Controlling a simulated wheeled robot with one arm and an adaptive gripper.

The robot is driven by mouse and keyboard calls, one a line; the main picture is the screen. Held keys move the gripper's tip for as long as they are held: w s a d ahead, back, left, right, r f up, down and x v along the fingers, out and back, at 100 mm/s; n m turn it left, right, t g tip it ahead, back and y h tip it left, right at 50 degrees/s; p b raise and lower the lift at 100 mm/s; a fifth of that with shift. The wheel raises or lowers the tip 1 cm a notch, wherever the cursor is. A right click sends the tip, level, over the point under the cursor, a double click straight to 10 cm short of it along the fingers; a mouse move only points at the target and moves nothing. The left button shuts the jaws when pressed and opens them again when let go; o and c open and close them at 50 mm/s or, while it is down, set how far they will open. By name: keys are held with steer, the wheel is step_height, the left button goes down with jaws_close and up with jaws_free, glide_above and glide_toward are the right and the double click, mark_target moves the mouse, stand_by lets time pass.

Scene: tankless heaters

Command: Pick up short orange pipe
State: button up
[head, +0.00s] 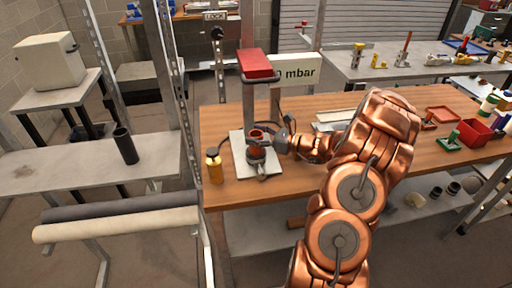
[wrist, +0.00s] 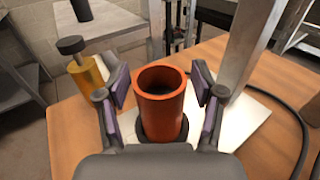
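The short orange pipe (wrist: 163,108) stands upright in the wrist view, its hollow top facing me. Its lower end is at a dark ring (wrist: 150,128) on a white plate (wrist: 245,118). In the head view only its reddish rim (head: 257,133) shows clearly, over the plate (head: 240,158) on the wooden table. My gripper (wrist: 160,92) is open, with one purple-padded finger on each side of the pipe. A gap shows between the pipe and each finger. In the head view my gripper (head: 268,143) is at the pipe and partly hides it.
A brass cylinder with a dark knob (wrist: 84,70) stands left of the pipe. A red-topped press frame (head: 257,64) and a "mbar" sign (head: 298,72) rise behind. A dark cable (wrist: 290,105) lies to the right. Red trays (head: 474,132) and fittings sit at the table's far right.

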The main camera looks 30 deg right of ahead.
jaws_close()
stand_by(0.3)
steer(key=shift+r, duration=0.1)
